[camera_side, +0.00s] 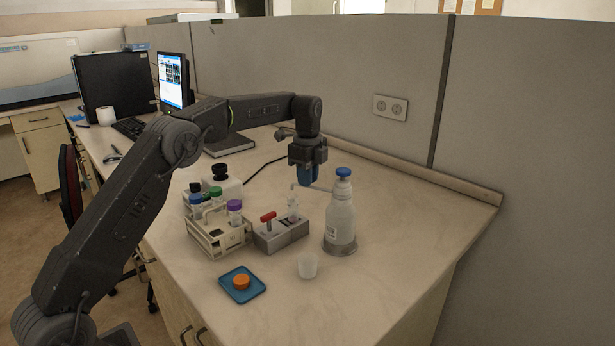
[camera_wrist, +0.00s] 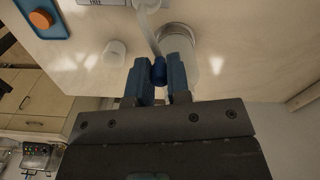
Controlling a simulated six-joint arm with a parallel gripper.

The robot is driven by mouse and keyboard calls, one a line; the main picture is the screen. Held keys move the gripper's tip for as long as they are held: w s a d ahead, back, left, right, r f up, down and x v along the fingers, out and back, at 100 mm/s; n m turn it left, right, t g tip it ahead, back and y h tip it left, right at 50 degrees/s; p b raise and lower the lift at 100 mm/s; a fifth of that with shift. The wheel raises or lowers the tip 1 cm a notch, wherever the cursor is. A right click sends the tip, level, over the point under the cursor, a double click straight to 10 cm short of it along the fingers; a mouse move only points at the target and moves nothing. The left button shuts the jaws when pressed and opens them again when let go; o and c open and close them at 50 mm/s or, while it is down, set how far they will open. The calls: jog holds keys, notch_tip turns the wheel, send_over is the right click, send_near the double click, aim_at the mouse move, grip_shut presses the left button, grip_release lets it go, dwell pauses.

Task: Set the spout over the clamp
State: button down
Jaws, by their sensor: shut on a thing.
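The spout (camera_side: 322,188) is a thin pale tube reaching left from the top of a white wash bottle (camera_side: 340,222) with a blue cap (camera_side: 343,172). My gripper (camera_side: 305,185), with blue fingers pointing down, is shut on the spout between the bottle and the tip. In the wrist view the spout (camera_wrist: 152,38) runs up from between my fingers (camera_wrist: 160,60), with the blue cap (camera_wrist: 158,72) showing in the gap. The clamp (camera_side: 270,240) is a grey block with a red handle. A small clear vial (camera_side: 293,208) stands at its back end, just under the spout tip; exact alignment is unclear.
A white rack (camera_side: 217,245) with several capped tubes stands left of the clamp. A small white cup (camera_side: 307,266) and a blue tray (camera_side: 250,294) with an orange disc (camera_side: 241,282) lie in front. A partition wall (camera_side: 330,90) stands behind. The bench's right front is clear.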

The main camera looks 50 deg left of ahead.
jog(key=shift+r, duration=0.1)
jog(key=c, duration=1.1)
grip_release()
notch_tip(320, 180, up, 6)
jog(key=shift+w+r, duration=0.1)
jog(key=shift+r, duration=0.6)
